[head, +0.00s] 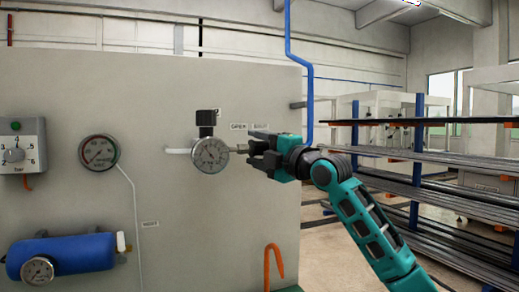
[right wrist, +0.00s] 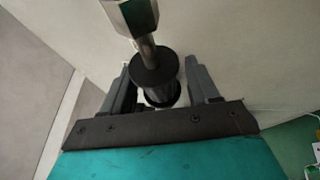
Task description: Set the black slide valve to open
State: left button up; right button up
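The black slide valve (right wrist: 155,72) shows in the right wrist view as a ribbed black collar on a metal rod, below a hex metal fitting (right wrist: 133,14). My right gripper (right wrist: 162,70) has one finger on each side of the collar, with narrow gaps visible, so it looks open around it. In the head view my right gripper (head: 258,143) is at the panel, just right of a round gauge (head: 210,155), and it hides most of the valve. A thin metal rod runs from the gauge to the gripper. My left gripper is not in view.
The grey panel (head: 180,220) also carries a red-green gauge (head: 99,152), a dial box (head: 20,146), a blue cylinder (head: 65,254) and an orange hook (head: 273,262). Small labels (head: 238,127) sit above the valve. A blue pipe (head: 309,100) and loaded racks (head: 420,155) stand right.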

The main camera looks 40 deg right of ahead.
jog(key=shift+s+d, duration=0.1)
jog(key=shift+s+f, duration=0.1)
jog(key=shift+s, duration=0.05)
pick_arm(q)
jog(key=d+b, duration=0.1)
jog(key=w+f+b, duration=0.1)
jog(key=b, duration=0.1)
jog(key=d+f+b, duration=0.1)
jog(key=b, duration=0.1)
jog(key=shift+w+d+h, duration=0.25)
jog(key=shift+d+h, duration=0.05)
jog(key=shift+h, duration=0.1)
pick_arm(e)
jog(key=s+d+f, duration=0.1)
jog(key=s+f, duration=0.1)
jog(key=s, duration=1)
jog(key=shift+s, duration=0.15)
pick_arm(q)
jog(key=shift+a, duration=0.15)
